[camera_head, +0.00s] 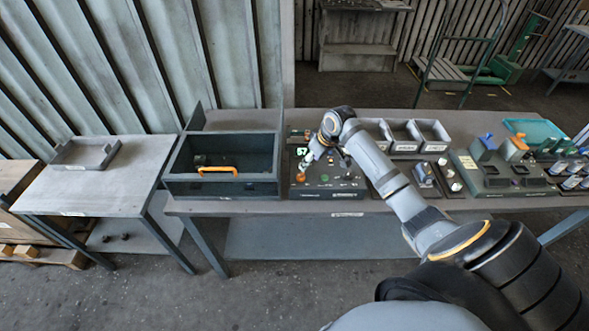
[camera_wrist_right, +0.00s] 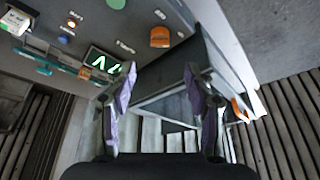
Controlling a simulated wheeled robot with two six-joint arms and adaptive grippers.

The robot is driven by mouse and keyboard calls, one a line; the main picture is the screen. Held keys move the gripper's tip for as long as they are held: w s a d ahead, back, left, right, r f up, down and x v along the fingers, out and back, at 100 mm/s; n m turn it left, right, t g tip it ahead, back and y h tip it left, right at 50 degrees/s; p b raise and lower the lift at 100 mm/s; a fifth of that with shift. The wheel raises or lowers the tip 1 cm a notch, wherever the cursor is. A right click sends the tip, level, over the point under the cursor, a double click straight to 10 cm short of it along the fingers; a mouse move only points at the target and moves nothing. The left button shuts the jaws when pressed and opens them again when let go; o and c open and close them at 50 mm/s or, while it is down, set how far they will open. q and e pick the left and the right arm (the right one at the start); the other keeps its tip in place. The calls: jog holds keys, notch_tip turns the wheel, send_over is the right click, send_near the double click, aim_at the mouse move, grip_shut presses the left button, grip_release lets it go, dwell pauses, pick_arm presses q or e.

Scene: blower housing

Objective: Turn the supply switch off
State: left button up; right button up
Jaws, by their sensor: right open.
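The dark control panel (camera_head: 335,186) lies on the long bench below my right gripper. It carries an orange knob (camera_head: 300,177), a green button (camera_head: 324,178) and a lit green display (camera_head: 302,152). My right gripper (camera_head: 308,161) is over the panel's left part, close to the orange knob. In the wrist view my right gripper (camera_wrist_right: 160,78) is open, with nothing between its purple-padded fingers. The orange knob (camera_wrist_right: 160,37) shows beyond the fingertips, apart from them. The small labels are unreadable, so I cannot tell which control is the supply switch. My left gripper is out of view.
An open grey housing (camera_head: 222,189) with an orange handle (camera_head: 217,170) stands left of the panel. Grey bins (camera_head: 433,131) stand behind, right of my arm. More devices (camera_head: 510,180) crowd the right end. A side table (camera_head: 95,185) holds a grey tray (camera_head: 85,155).

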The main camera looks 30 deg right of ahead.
aim_at(302, 174)
jog(key=p+x, duration=0.2)
jog(key=x, duration=0.7)
jog(key=shift+w, duration=0.1)
jog(key=shift+w+f, duration=0.1)
jog(key=shift+f, duration=0.6)
grip_shut()
